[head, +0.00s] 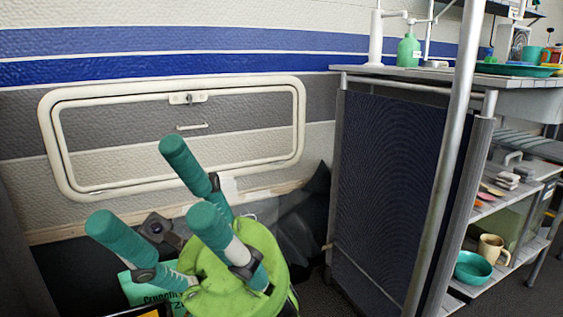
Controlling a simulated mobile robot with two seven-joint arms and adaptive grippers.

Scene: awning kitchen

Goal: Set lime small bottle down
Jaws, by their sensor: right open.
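A small green bottle (408,50) with a pump-like top stands upright on the counter top (445,75) at the upper right. It is the only bottle here near the lime colour, though its green is rather cool, so I cannot tell for sure that it is the lime one. Nothing is seen holding it. I can make out neither of my grippers, and no arm of mine shows beside the bottle.
A lime bag (235,272) with several teal-handled poles fills the lower left, beside a green printed box (140,290). A metal pole (450,140) crosses before the counter. A teal plate (515,69), a teal bowl (473,267) and a cream mug (492,248) are at right.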

